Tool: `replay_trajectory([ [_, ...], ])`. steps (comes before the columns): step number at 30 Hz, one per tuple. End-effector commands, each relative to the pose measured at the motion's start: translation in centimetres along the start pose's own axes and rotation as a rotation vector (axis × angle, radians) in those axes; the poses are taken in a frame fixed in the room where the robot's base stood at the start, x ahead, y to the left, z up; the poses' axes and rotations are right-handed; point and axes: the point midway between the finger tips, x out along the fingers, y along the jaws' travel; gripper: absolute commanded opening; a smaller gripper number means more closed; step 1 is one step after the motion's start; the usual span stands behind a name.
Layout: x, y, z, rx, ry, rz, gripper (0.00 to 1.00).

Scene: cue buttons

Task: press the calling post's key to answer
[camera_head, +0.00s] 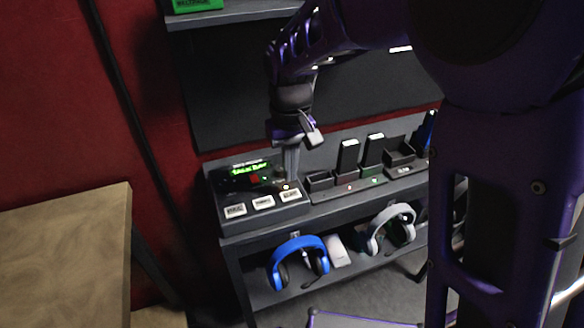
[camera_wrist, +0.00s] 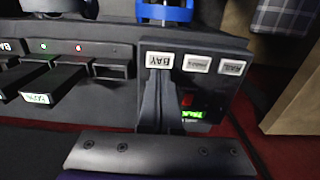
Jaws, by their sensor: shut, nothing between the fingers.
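A dark intercom station (camera_head: 232,215) sits at the left end of the console shelf. Its lit green display (camera_head: 250,168) is too blurred to read surely, with a red spot beside it. Three white keys line its front: left (camera_head: 235,211), middle (camera_head: 263,202) and right (camera_head: 289,196). In the wrist view the picture is turned over; the key labelled BAY (camera_wrist: 159,60) is nearest my fingers, with the middle key (camera_wrist: 197,64) and far key (camera_wrist: 231,68) beside it. My gripper (camera_head: 291,178) is shut and empty, pointing down just behind the BAY key. I cannot tell whether it touches.
Upright packs (camera_head: 347,157) stand in a row of chargers to the right, with small red and green lights. A wooden table (camera_head: 62,255) is at the left. An upper shelf is behind.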

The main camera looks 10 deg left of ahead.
Motion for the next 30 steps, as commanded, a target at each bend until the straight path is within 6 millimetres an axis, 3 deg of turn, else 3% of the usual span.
replay_trajectory([
  [1,-1.5,0.0,-0.2,0.000,0.009,0.000,0.00],
  [6,-5.3,0.0,-0.2,0.001,0.009,-0.001,0.00],
  [12,-8.0,0.0,-0.3,0.001,0.007,-0.001,0.00],
  [30,-8.8,0.0,-0.2,0.001,0.007,0.000,0.00],
])
